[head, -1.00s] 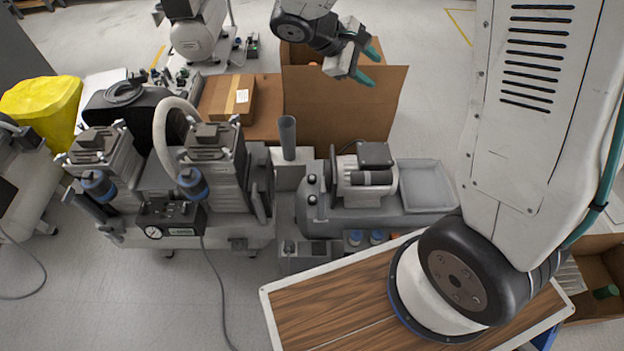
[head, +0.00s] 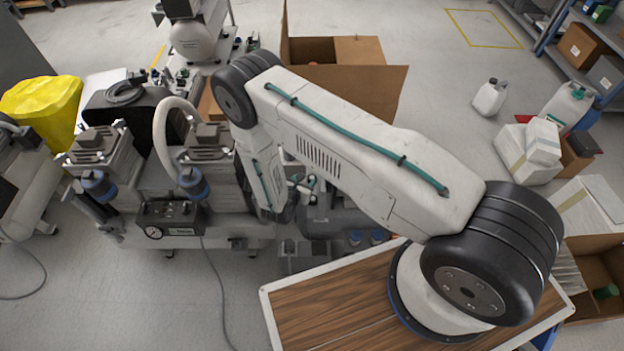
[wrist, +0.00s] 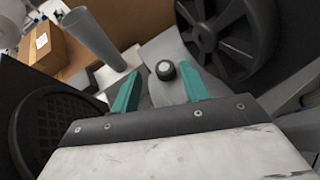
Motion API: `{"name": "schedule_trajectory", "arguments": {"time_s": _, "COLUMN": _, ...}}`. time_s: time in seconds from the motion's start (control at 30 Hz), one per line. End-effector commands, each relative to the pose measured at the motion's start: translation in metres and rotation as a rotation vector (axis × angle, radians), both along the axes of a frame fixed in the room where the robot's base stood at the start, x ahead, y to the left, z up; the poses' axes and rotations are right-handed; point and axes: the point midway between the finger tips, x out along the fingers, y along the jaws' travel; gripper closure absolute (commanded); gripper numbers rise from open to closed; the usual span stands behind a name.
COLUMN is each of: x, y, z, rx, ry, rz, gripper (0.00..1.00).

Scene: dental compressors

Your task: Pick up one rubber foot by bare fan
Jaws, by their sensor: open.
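A small black rubber foot (wrist: 165,70) with a pale round end shows in the wrist view, on a grey surface. It appears just beyond and between the two teal fingertips of my gripper (wrist: 160,88). The jaws are apart with nothing between them; I see no contact with the foot. The bare fan (wrist: 232,38), black with open spokes, is at the upper right of the wrist view, beside the foot. In the head view my gripper (head: 302,186) is low among the compressors, mostly hidden by my arm, and the foot cannot be made out.
A black round grille (wrist: 62,130) is close at the left in the wrist view. A grey tube (wrist: 95,38) stands beyond, near a cardboard box (wrist: 48,45). A twin-head compressor (head: 205,215) is left of my gripper; a wood-topped table (head: 330,305) is in front.

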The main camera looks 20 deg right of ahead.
Motion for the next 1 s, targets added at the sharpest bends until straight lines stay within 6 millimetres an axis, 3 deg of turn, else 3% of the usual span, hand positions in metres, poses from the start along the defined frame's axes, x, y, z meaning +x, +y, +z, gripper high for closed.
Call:
{"name": "schedule_trajectory", "arguments": {"time_s": 0.03, "x": -0.007, "y": 0.001, "z": -0.014, "rx": -0.005, "ry": 0.018, "rz": 0.026, "gripper": 0.55}}
{"name": "schedule_trajectory", "arguments": {"time_s": 0.2, "x": -0.010, "y": 0.001, "z": -0.033, "rx": -0.009, "ry": 0.038, "rz": 0.064, "gripper": 0.55}}
{"name": "schedule_trajectory", "arguments": {"time_s": 0.7, "x": 0.035, "y": -0.035, "z": -0.062, "rx": -0.009, "ry": 0.037, "rz": 0.062, "gripper": 0.55}}
{"name": "schedule_trajectory", "arguments": {"time_s": 1.0, "x": 0.041, "y": -0.039, "z": -0.065, "rx": -0.009, "ry": 0.038, "rz": 0.065, "gripper": 0.55}}
